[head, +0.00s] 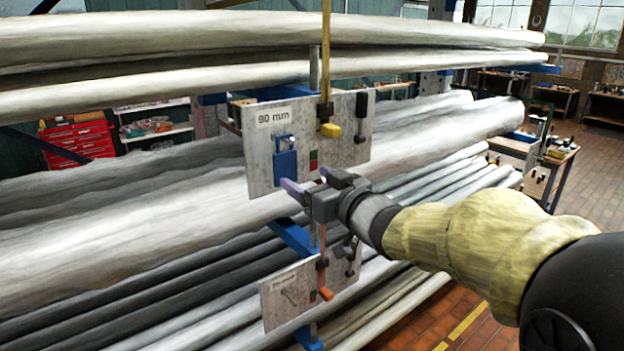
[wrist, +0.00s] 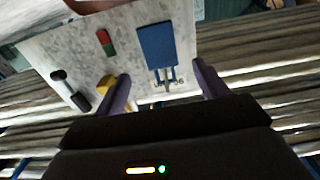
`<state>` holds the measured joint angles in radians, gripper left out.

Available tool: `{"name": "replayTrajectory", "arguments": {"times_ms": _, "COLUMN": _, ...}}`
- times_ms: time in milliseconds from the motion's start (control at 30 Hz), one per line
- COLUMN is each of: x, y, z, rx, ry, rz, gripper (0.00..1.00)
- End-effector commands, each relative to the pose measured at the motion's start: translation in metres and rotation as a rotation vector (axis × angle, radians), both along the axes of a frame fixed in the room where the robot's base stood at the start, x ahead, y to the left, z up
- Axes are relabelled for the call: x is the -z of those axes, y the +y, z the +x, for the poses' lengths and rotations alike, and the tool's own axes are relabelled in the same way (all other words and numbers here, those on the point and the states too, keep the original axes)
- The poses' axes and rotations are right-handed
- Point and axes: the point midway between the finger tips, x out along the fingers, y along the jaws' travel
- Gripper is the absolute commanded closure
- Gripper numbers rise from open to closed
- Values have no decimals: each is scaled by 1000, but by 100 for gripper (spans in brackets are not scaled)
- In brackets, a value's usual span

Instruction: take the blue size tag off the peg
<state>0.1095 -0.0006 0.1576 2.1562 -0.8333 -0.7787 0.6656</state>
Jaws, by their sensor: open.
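The blue size tag (head: 286,164) hangs on a small peg (head: 284,138) at the left of a grey metal plate (head: 262,172) labelled "90 mm". In the wrist view the tag (wrist: 157,46) hangs from the peg (wrist: 166,78), toward the top of the picture. My gripper (head: 296,185) is in front of the plate, at the tag's lower right in the head view. In the wrist view its two purple fingers (wrist: 163,84) are apart, one on each side of the peg, with nothing held between them. I cannot tell how far the fingertips are from the plate.
The plate also carries a yellow knob (head: 331,130) on a long rod, a black handle (head: 361,116) and a red-green marker (head: 313,160). A lower plate (head: 285,298) has an orange-tipped lever (head: 326,294). Long pale pipes (head: 120,245) lie on the rack around the plates.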

Motion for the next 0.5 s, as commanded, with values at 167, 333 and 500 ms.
{"name": "replayTrajectory", "arguments": {"times_ms": 167, "x": 0, "y": 2, "z": 6, "rx": 2, "ry": -1, "rz": -1, "gripper": 27}}
{"name": "replayTrajectory", "arguments": {"times_ms": 333, "x": 1, "y": 12, "z": 17, "rx": -2, "ry": 0, "rz": -1, "gripper": 27}}
{"name": "replayTrajectory", "arguments": {"times_ms": 500, "x": 1, "y": 24, "z": 30, "rx": -6, "ry": 1, "rz": -1, "gripper": 27}}
